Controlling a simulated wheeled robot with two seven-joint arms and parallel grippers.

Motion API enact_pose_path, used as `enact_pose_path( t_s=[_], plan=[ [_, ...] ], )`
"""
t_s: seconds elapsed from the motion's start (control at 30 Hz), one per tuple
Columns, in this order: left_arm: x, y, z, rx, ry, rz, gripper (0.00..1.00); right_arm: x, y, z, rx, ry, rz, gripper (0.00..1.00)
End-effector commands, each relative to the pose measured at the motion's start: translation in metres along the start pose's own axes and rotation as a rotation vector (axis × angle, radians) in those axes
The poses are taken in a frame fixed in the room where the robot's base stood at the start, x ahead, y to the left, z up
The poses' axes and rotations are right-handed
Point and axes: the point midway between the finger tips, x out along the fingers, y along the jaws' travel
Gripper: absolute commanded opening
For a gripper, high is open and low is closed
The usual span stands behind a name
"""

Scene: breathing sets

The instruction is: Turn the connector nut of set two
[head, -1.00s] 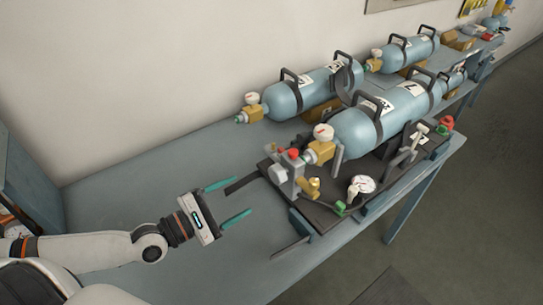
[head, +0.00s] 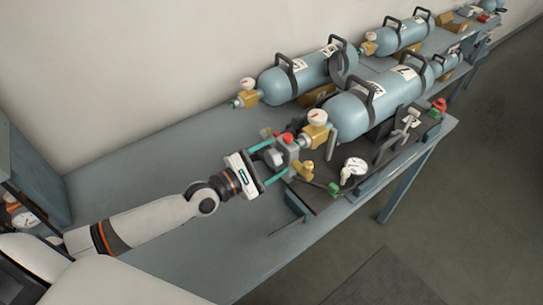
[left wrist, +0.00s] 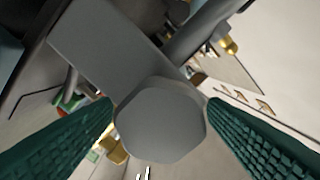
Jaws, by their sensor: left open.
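The connector nut (left wrist: 160,122) is a grey hexagonal head, large in the left wrist view, on a grey block. In the head view this grey connector (head: 285,153) stands by the valve end of the nearest blue cylinder (head: 372,103); the number on its label is too small to read surely. My left gripper (head: 270,161) is open at the connector's left side, teal fingers pointing at it. My right gripper is not in view.
A dark base plate (head: 325,195) under the near set carries a white-faced gauge (head: 355,166), a brass fitting (head: 305,170) and a red knob (head: 287,138). More blue cylinders (head: 305,77) lie behind. The bench (head: 140,155) is clear at the left.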

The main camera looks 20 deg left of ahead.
Motion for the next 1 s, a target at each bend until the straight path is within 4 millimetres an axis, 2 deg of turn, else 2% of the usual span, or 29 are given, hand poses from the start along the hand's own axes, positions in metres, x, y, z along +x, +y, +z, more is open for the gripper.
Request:
enact_pose_path(
  t_s=[0.27, 0.5, 0.57, 0.83, 1.0],
  plan=[
    [0.0017, 0.0003, -0.0001, 0.0, 0.001, 0.0, 0.67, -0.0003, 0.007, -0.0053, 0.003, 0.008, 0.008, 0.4],
    [0.0015, 0.0002, -0.0001, 0.0, 0.0, 0.0, 0.3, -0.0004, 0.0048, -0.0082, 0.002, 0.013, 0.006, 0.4],
    [0.0014, 0.0002, 0.0, 0.0, 0.0, 0.0, 0.23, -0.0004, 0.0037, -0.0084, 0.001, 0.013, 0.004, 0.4],
    [0.0013, 0.0003, 0.0001, 0.032, 0.0, 0.0, 0.23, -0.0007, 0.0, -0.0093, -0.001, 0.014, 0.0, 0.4],
    [0.0013, 0.0005, 0.0, 0.113, 0.0, 0.0, 0.23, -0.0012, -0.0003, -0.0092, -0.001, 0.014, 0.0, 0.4]
  ],
)
